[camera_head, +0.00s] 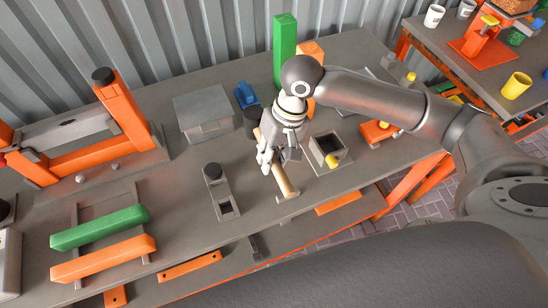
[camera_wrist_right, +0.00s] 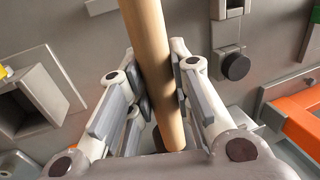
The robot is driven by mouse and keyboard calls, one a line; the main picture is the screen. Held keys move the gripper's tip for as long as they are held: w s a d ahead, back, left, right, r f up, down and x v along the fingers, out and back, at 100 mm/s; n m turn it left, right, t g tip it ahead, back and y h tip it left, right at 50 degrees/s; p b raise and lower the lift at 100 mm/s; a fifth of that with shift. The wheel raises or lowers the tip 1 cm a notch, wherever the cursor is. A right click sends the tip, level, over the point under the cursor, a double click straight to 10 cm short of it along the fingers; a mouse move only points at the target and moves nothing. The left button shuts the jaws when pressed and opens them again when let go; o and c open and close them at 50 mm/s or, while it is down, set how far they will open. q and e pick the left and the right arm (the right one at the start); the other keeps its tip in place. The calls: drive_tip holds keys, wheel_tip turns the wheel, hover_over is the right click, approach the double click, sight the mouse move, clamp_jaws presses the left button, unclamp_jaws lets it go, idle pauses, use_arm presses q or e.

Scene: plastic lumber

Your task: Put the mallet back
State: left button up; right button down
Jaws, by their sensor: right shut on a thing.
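The mallet's pale wooden handle (camera_wrist_right: 150,45) runs between the two fingers of my right gripper (camera_wrist_right: 160,90) in the wrist view. My right gripper is shut on it, with a pad against each side. In the head view the gripper (camera_head: 279,158) is over the grey workbench (camera_head: 250,225), and the tilted handle (camera_head: 284,181) sticks out below it toward the front. A small pale block (camera_head: 288,197) is at the handle's near end; I cannot tell whether it is part of the mallet. A dark round piece (camera_head: 252,118) is partly hidden behind the hand. My left gripper is not in view.
A black-knobbed plate (camera_head: 222,195) lies left of the hand, and an open square box (camera_head: 326,146) stands right. Green (camera_head: 100,227) and orange (camera_head: 104,259) bars lie front left. A green post (camera_head: 284,50) stands behind. Bare bench surrounds the handle's near end.

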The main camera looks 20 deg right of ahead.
drive_tip(key=w+f, duration=0.1)
drive_tip(key=w+d+f, duration=0.1)
drive_tip(key=shift+d+f, duration=0.15)
drive_tip(key=shift+f, duration=0.25)
drive_tip(key=f, duration=0.1)
drive_tip(key=f+p, duration=0.1)
drive_tip(key=f, duration=0.1)
drive_tip(key=shift+w+d+f, duration=0.15)
drive_tip(key=shift+w+f, duration=0.05)
drive_tip(key=shift+f, duration=0.05)
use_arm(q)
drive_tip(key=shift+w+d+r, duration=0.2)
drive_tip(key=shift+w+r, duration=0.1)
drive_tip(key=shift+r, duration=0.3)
use_arm(e)
drive_tip(key=c, duration=1.3)
unclamp_jaws()
drive_tip(key=shift+f, duration=0.15)
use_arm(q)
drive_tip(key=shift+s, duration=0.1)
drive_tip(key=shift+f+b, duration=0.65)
use_arm(e)
drive_tip(key=v, duration=1.2)
drive_tip(key=shift+s, duration=0.1)
